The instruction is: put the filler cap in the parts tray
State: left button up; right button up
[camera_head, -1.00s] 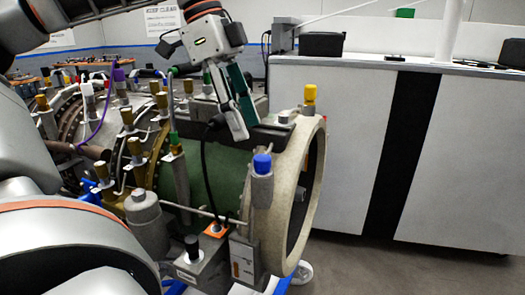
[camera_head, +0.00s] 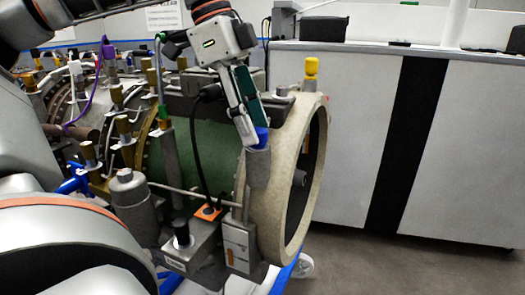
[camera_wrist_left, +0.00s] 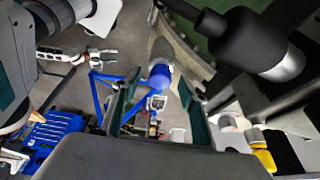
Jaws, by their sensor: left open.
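A blue cap (camera_head: 262,136) sits on an upright grey neck on the turbine's side, by the pale end ring. A yellow cap (camera_head: 312,66) sits on top of that ring. I cannot tell from the pictures alone which is the filler cap. My left gripper (camera_head: 251,140) is open, its fingertips right beside the blue cap and partly covering it. In the left wrist view the blue cap (camera_wrist_left: 160,76) shows between the green-padded fingers (camera_wrist_left: 157,88), with visible gaps. Contact is not clear. A blue slatted tray-like thing (camera_wrist_left: 56,136) shows at lower left there; whether it is the parts tray is unclear.
The turbine's green casing (camera_head: 208,155) and pale end ring (camera_head: 312,165) stand close around the gripper. A black cable (camera_head: 197,150) hangs to an orange-topped plug. A white cabinet (camera_head: 350,140) stands behind, right. Grey floor (camera_head: 400,265) is open at lower right.

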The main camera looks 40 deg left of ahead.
pick_arm(q)
jog(key=shift+w+d+f+b, duration=0.1)
jog(key=shift+f+b, duration=0.05)
jog(key=shift+f, duration=0.2)
jog(key=shift+w+d+f+b, duration=0.1)
jog(key=shift+f+b, duration=0.05)
jog(key=shift+f, duration=0.3)
jog(key=shift+b, duration=0.3)
pick_arm(e)
jog(key=shift+w+d+f, duration=0.1)
jog(key=shift+w+f, duration=0.05)
jog(key=shift+f, duration=0.3)
jog(key=shift+f, duration=0.1)
jog(key=shift+w, duration=0.1)
